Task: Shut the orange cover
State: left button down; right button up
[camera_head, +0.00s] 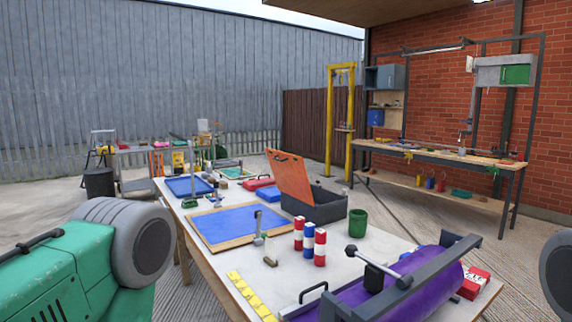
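The orange cover (289,176) stands raised and leaning back on the dark grey box (316,207). The box is open, and its inside is only partly seen. It sits on the long worktable (215,267), toward the back right of the top. The cover's panel faces left and toward me, with a small dark handle near its upper edge. Neither of my grippers can be made out in the head view, so nothing is seen touching the cover or the box.
A blue wood-edged board (236,224) lies left of the box. A green cup (357,222) stands close at its right. Red, white and blue cans (308,242) stand in front. A purple cylinder (385,295) with dark framing fills the near right.

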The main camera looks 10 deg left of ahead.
aim_at(291, 177)
jog(key=i+j+z, duration=0.1)
jog(key=j+z, duration=0.25)
jog(key=j, duration=0.55)
jog(key=j+z, duration=0.4)
jog(key=j, duration=0.5)
jog(key=k+j+z, duration=0.1)
jog(key=j+z, duration=0.25)
jog(key=j, duration=0.55)
